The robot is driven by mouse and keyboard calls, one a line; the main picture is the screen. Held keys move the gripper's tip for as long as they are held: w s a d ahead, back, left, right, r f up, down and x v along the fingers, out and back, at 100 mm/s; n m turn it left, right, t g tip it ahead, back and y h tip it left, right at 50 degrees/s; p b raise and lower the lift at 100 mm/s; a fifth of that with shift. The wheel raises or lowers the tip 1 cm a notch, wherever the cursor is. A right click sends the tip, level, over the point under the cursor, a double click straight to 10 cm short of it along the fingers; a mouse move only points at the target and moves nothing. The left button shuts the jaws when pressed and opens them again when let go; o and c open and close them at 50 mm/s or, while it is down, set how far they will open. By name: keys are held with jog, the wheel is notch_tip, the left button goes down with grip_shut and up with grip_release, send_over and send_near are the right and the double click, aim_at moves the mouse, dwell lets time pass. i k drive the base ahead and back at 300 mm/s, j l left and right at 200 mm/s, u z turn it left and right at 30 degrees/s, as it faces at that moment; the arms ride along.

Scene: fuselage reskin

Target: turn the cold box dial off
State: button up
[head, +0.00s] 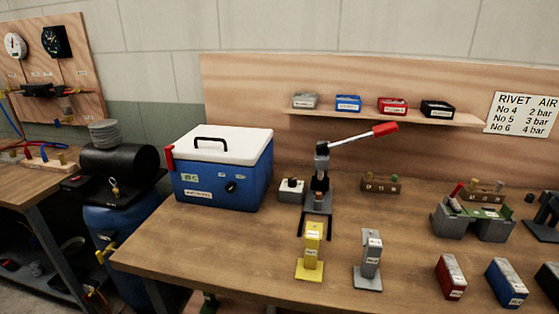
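The cold box (218,192) is a blue chest with a white lid and a black handle on top. It stands at the left end of the wooden bench, with its lid down. Its dial (231,187) is a small dark round knob on the front face, right of a small greenish panel (189,178). The dial's pointer setting is too small to read. A white label sits low on the front face. A red part (169,159) shows at the box's upper left edge. My gripper is not in this view.
A lever press (318,190) with a red-tipped handle stands right of the box, by a small grey-white block (291,190). Yellow (311,252) and grey (370,260) stands are near the front edge. A black tank (120,159) is left. Bench front below the box is clear.

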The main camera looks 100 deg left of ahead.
aim_at(231, 187)
jog(key=k+j+u, duration=0.2)
jog(key=k+u, duration=0.25)
jog(key=k+j+u, duration=0.15)
jog(key=j+u, duration=0.3)
jog(key=l+u, duration=0.1)
jog(key=u, duration=1.5)
jog(key=k+l+u, duration=0.4)
jog(key=k, duration=0.3)
